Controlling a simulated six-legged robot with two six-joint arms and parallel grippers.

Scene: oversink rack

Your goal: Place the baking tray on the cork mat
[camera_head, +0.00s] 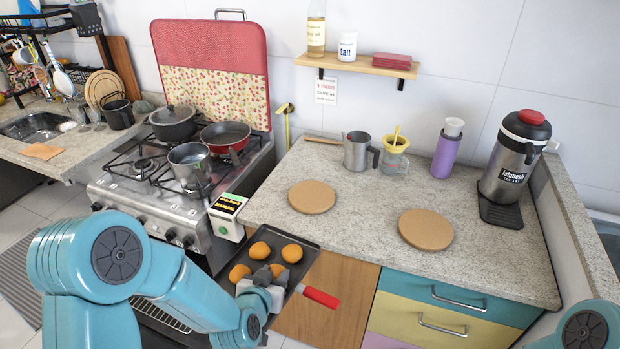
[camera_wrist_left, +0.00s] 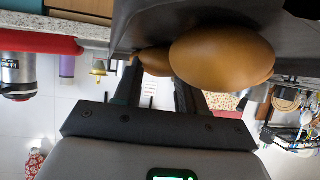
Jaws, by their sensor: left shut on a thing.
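The dark baking tray (camera_head: 309,252) holds several orange-brown rolls (camera_head: 292,253) and has a red handle (camera_head: 321,297) at its right. It is in front of the counter, between stove and drawers. My left gripper (camera_head: 275,272) is shut on the tray's near side. In the left wrist view the picture is upside down; a roll (camera_wrist_left: 222,55) and the dark tray (camera_wrist_left: 290,35) fill the top, close to the fingers. Two round cork mats lie bare on the counter, a left one (camera_head: 312,197) and a right one (camera_head: 426,229). My right gripper is not visible.
The stove (camera_head: 180,200) with pots and a pan stands left. A metal pitcher (camera_head: 357,151), glass jar (camera_head: 394,160), purple bottle (camera_head: 447,150) and large flask (camera_head: 514,160) stand along the counter's back. The counter (camera_head: 370,205) around the mats is clear.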

